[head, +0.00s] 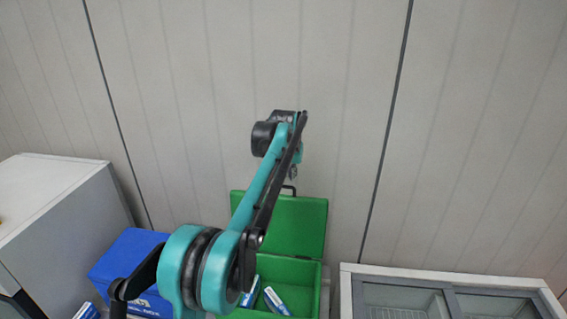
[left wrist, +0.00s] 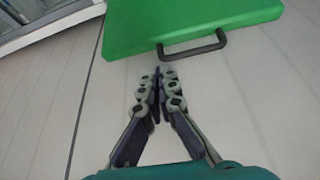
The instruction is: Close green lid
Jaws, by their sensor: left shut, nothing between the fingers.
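The green lid (head: 305,220) stands raised at the back of the green box (head: 312,272), which is open, with a dark handle (head: 290,188) on the lid's top edge. My left gripper (head: 293,175) is just above that handle, with my arm reaching across in front of the box. In the left wrist view, the gripper (left wrist: 161,72) is shut and empty, its tips close to the handle (left wrist: 195,46) of the lid (left wrist: 190,20). I cannot tell whether they touch. My right gripper is not in view.
Blue and white packets (head: 275,300) lie inside the green box. A blue box (head: 125,258) stands to its left, beside a white cabinet (head: 60,205). A glass-topped freezer (head: 440,275) is at the right. A panelled wall (head: 480,130) rises behind.

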